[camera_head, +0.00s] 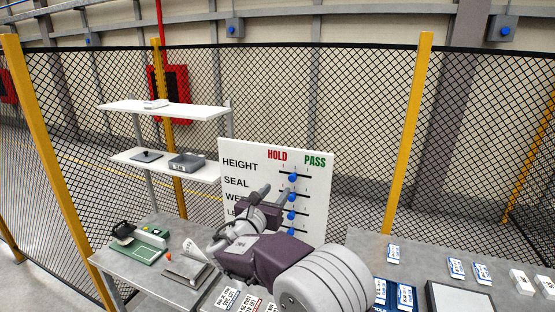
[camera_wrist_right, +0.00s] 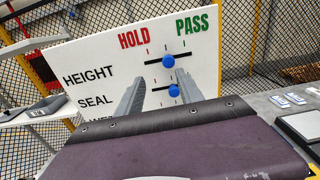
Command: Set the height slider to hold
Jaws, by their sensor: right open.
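A white board (camera_head: 318,205) stands upright with red HOLD and green PASS headings and rows of blue slider knobs. The height slider's blue knob (camera_head: 292,177) is on the top track; in the right wrist view the knob (camera_wrist_right: 167,61) sits near the middle of its track, under the middle tick. The seal knob (camera_wrist_right: 174,91) is just below it. My right gripper (camera_head: 274,191) is in front of the board, open and empty. In the right wrist view its fingers (camera_wrist_right: 162,80) point at the board, tips just below the height knob. Contact cannot be told. My left gripper is out of view.
Grey tables (camera_head: 360,247) stand left and right of the board, with labelled cards (camera_head: 456,267) on the right one. A white shelf (camera_head: 200,112) is at the left. A mesh fence (camera_head: 370,130) with yellow posts runs behind.

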